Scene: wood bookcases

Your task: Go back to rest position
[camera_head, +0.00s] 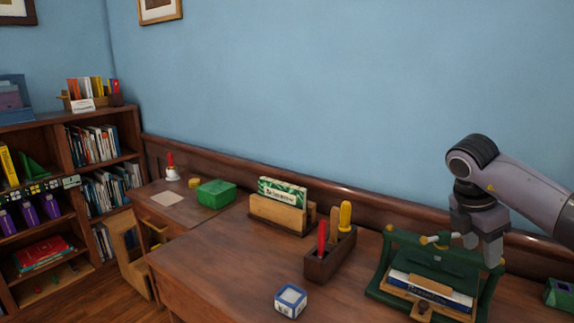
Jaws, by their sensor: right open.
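My right arm comes in from the right edge. Its grey gripper (481,250) points down, open, over a green frame-like stand (427,261) at the right of the desk. I see nothing held between its fingers. It overlaps the stand's upper right part in the picture, and I cannot tell whether they touch. Books or papers (430,289) sit in the lower front of the stand, with a small wooden piece at the front. My left gripper is not in view.
The wooden desk (215,262) carries a white-and-blue cube (290,300), a dark tool box (331,257), a wooden holder (277,214) and a green box (216,193). A small green item (559,294) is at the right edge. Bookcases stand left. The space above the desk's middle is clear.

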